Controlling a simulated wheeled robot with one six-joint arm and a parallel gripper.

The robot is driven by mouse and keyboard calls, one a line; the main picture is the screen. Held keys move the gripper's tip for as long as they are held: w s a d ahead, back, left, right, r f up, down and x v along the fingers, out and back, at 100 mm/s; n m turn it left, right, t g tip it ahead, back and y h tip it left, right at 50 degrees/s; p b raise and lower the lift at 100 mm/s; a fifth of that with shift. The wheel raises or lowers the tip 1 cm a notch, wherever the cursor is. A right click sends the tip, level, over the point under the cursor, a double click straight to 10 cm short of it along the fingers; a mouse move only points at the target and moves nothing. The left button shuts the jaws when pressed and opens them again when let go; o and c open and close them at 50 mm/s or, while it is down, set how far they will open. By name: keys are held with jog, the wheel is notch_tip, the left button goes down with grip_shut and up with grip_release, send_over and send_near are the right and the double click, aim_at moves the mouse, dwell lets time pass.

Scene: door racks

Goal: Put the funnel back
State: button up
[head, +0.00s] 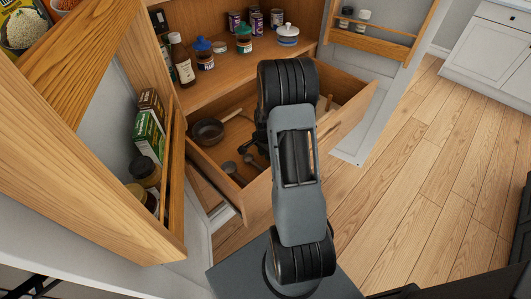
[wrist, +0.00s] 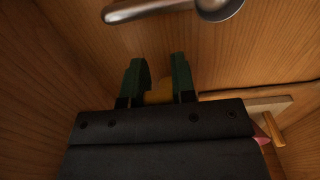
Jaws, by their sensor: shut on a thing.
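My gripper (wrist: 157,75) shows in the wrist view with two dark green fingers, low inside an open wooden drawer (head: 315,143). The fingers are shut on a small yellow piece (wrist: 158,92). I take it to be the funnel, but most of it is hidden behind the fingers and the dark gripper body, so its shape cannot be told. In the head view my arm covers the middle of the drawer, and the funnel cannot be made out there.
A dark pan (head: 207,132) and metal spoons (head: 230,167) lie at the drawer's left. A metal utensil (wrist: 175,8) lies just beyond my fingertips. Jars and a bottle (head: 181,60) stand on the shelf above. Door racks flank the cabinet; the floor at right is clear.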

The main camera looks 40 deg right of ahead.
jog(key=o, duration=0.9)
notch_tip(320, 180, up, 12)
jog(key=shift+a+f, duration=0.1)
jog(key=s+a+r+n+t, duration=0.1)
jog(key=s+a+r+n, duration=0.3)
jog(key=a+n, duration=0.1)
jog(key=s+a+r+n+t, duration=0.1)
jog(key=s+a+r+n, duration=0.2)
jog(key=s+a+n, duration=0.2)
jog(key=s+a+r+n+t, duration=0.1)
jog(key=s+a+r+n, duration=0.3)
jog(key=a+n, duration=0.2)
jog(key=shift+s+a+r, duration=0.2)
jog(key=shift+a, duration=0.35)
jog(key=shift+s+a+r, duration=0.15)
jog(key=shift+s+a, duration=0.05)
jog(key=shift+a, duration=0.35)
jog(key=shift+r+p, duration=0.15)
jog(key=shift+p, duration=0.15)
